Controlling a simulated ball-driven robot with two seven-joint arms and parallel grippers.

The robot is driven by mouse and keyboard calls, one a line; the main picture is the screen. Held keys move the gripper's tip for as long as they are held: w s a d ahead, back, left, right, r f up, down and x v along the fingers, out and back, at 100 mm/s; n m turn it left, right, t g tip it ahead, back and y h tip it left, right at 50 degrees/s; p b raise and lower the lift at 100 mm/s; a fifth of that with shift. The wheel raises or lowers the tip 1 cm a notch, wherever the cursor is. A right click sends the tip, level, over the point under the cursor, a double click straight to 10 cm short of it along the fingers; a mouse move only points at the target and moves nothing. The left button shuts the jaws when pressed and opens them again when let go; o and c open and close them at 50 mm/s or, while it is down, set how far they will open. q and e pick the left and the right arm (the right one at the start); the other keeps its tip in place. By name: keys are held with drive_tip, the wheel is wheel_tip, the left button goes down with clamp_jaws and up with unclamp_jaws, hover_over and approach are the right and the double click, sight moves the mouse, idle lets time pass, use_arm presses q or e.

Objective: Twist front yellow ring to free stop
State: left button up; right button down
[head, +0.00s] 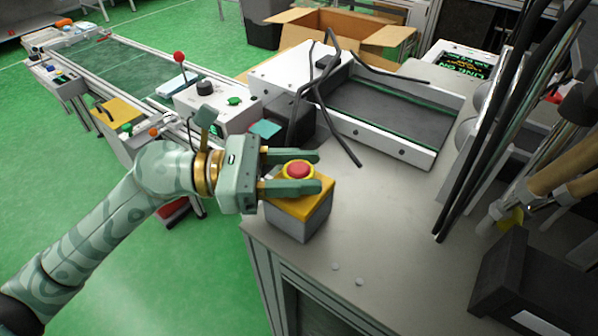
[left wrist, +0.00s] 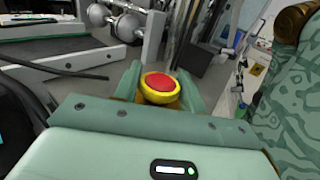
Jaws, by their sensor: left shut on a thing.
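A grey box with a yellow top (head: 301,214) stands at the near left edge of the grey table. A red button (head: 299,169) with a yellow ring (head: 284,180) around it sits on top. My left gripper (head: 303,172) comes in level from the left with one finger on each side of the ring, shut on it. In the left wrist view the red button (left wrist: 160,84) and yellow ring (left wrist: 161,98) sit between the two green fingers. The ring's lower side is partly hidden by the near finger. My right gripper does not show.
A white machine with a dark belt (head: 385,115) and loose black cables stands behind the box. A control box with a black knob (head: 204,87) and green button is further left. A dark bin (head: 520,275) stands at the right. The table's front middle is mostly clear.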

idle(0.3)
use_arm(q)
drive_tip(key=o, duration=1)
drive_tip(key=shift+c, duration=0.2)
drive_tip(key=a, duration=1.6)
drive_tip(key=shift+a, duration=0.15)
drive_tip(key=shift+s, duration=0.1)
